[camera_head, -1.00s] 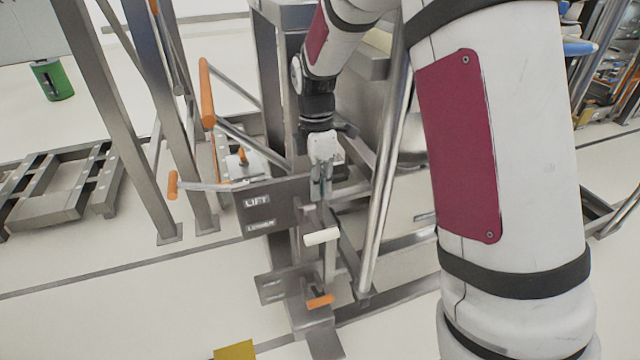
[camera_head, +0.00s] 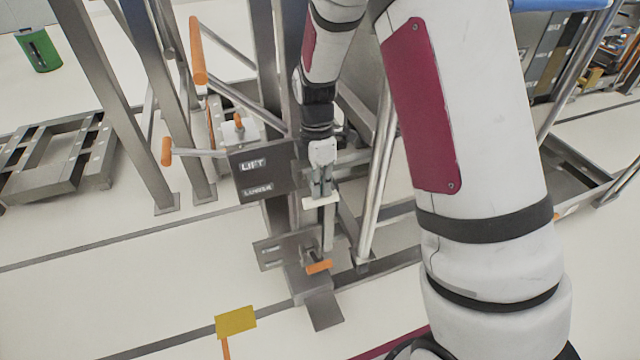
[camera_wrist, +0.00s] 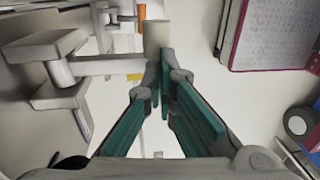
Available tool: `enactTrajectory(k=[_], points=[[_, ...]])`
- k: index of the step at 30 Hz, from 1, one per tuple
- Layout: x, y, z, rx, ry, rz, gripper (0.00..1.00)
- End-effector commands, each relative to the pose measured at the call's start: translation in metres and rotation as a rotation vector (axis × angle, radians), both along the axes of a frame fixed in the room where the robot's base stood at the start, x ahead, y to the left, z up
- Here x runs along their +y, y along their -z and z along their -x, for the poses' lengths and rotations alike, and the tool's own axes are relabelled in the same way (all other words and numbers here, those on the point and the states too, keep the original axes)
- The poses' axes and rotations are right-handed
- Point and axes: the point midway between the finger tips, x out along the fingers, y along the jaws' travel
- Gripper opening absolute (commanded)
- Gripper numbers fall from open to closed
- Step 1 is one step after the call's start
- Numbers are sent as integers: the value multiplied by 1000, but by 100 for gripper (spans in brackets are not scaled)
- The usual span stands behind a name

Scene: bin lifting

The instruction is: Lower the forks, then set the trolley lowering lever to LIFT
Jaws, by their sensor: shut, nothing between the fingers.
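A dark plate (camera_head: 265,175) marked LIFT above LOWER stands on the steel trolley's post in the head view. A short white lever handle (camera_head: 309,203) lies just right of and below the plate, nearer the LOWER label. My gripper (camera_head: 321,194) points down at this handle, very close above it; contact is unclear. In the wrist view my gripper (camera_wrist: 165,75) has its teal finger pads together, with a pale cylindrical handle end (camera_wrist: 157,36) just beyond the tips. The handle is not between the fingers. I cannot clearly pick out the forks.
An orange-tipped pedal (camera_head: 318,267) sits low on the trolley. Orange grips (camera_head: 197,50) and (camera_head: 166,151) jut out at left. A slanted steel tube (camera_head: 378,190) runs right of my gripper. A low steel frame (camera_head: 95,180) stands at far left. Open floor lies in front.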

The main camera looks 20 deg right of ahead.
Motion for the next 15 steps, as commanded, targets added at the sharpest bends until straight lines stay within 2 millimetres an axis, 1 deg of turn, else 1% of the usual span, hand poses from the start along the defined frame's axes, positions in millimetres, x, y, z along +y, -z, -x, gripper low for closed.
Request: enactTrajectory(k=[15], points=[[0,8,3,-73,0,-1,0]])
